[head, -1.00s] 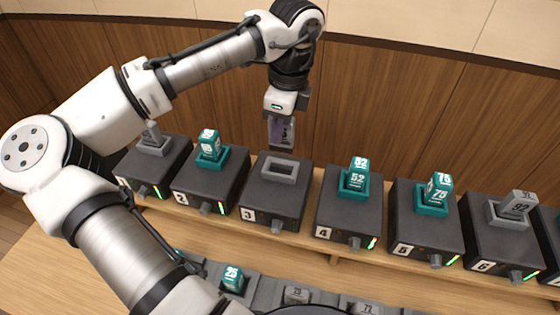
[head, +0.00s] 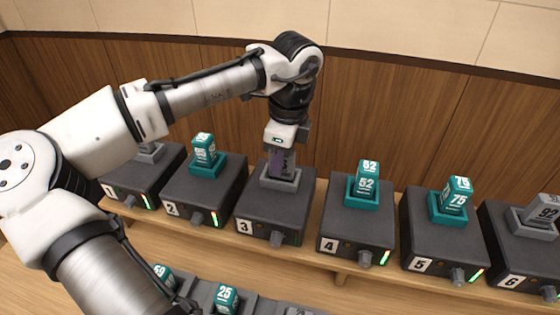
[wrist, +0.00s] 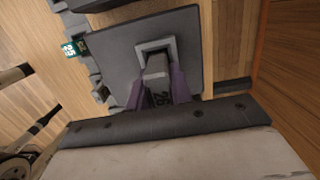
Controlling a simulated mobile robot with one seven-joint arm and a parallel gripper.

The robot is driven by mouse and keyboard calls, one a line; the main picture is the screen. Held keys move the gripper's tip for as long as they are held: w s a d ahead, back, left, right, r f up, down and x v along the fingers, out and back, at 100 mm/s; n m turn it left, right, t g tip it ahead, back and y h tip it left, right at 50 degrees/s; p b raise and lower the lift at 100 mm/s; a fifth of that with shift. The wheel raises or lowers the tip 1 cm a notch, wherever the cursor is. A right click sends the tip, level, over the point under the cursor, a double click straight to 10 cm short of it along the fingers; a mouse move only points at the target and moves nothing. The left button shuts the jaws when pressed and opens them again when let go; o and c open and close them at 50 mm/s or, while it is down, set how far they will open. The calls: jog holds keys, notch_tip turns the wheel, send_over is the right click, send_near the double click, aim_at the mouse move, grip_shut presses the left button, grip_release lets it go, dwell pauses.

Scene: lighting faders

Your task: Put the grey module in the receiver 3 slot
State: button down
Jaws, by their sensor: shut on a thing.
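The grey module (wrist: 157,81) is between the purple fingers of my gripper (wrist: 156,92), which is shut on it. Its side shows a number that looks like 26. In the head view my gripper (head: 281,163) points down over receiver 3 (head: 258,206), and the fingers hide most of the module. The grey slot frame (head: 264,183) on top of receiver 3 surrounds the module's lower end. In the wrist view the slot frame (wrist: 143,47) also lies around the module's far end. How deep the module sits in it I cannot tell.
Receiver 2 (head: 190,194) holds a teal module (head: 204,150) on the left. Receiver 4 (head: 358,231) holds a teal module (head: 367,181) on the right. Several more receivers continue along the shelf. A rack with other modules, including teal 25 (head: 226,298), lies in front.

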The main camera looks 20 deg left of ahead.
jog(key=c, duration=1.3)
grip_release()
jog(key=shift+f, duration=0.15)
jog(key=shift+o, duration=0.2)
jog(key=r, duration=0.4)
jog(key=d+r, duration=0.1)
jog(key=r, duration=0.7)
jog(key=shift+d+r, duration=0.2)
